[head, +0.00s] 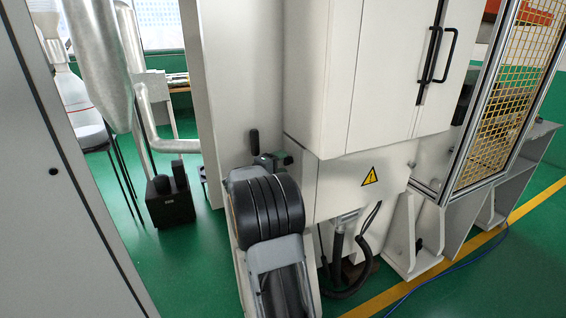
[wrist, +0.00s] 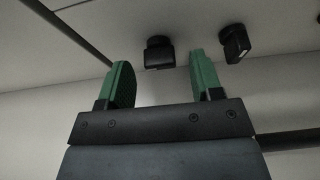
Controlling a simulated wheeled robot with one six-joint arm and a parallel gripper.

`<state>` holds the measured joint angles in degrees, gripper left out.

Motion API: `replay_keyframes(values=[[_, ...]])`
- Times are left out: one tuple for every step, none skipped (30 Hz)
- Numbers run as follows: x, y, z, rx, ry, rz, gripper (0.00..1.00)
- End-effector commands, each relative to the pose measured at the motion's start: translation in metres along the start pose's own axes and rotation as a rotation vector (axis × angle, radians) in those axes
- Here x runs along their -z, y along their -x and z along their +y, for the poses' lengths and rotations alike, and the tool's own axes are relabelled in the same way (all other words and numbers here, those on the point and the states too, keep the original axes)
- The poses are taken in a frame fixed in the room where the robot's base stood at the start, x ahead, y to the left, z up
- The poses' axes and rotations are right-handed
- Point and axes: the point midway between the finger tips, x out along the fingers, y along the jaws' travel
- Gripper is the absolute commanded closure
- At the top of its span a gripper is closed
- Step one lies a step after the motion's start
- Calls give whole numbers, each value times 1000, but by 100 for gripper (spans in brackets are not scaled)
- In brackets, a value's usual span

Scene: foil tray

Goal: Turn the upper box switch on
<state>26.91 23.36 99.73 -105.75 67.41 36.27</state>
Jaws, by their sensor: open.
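A black switch handle (head: 254,141) stands out from the pale side of the machine cabinet in the head view. My gripper (head: 274,160) is close beside it, partly hidden by my own black wrist. In the wrist view, my gripper (wrist: 158,82) has two green-padded fingers, spread apart with nothing between them. Beyond the fingertips are two black switches on the pale surface: one switch (wrist: 159,53) lies ahead of the gap between the fingers, the other switch (wrist: 235,43) lies right of the right finger. I cannot tell which is the upper one, or their on/off positions.
The white machine cabinet (head: 345,75) stands close behind the gripper, with a black door handle (head: 432,55) and a yellow warning sign (head: 370,176). Dark hoses (head: 340,255) hang low beside it. Green floor (head: 195,255) is open at left, near a black box (head: 168,208).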

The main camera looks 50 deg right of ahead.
Motion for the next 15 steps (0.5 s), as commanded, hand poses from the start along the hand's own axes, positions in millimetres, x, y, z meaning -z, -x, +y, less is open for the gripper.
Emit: replay_keyframes(values=[[0, -4, 0, -1, 0, -2, 40], [0, -6, 1, -1, 0, -1, 40], [0, -8, 0, -1, 0, 0, 40], [0, -9, 0, 0, 0, 0, 40], [0, -9, 0, 0, 0, 0, 40], [0, -10, 0, 0, 0, 1, 40], [0, -10, 0, 0, 0, 1, 40], [0, -11, 0, 0, 0, 1, 40], [0, -11, 0, 0, 0, 1, 40], [0, -11, 0, 0, 0, 1, 40], [0, -11, 0, 0, 0, 1, 40], [0, -11, 0, 0, 0, 1, 40], [0, -11, 0, 0, 0, 1, 40], [0, -11, 0, 0, 0, 1, 40], [0, -11, 0, 0, 0, 1, 42]])
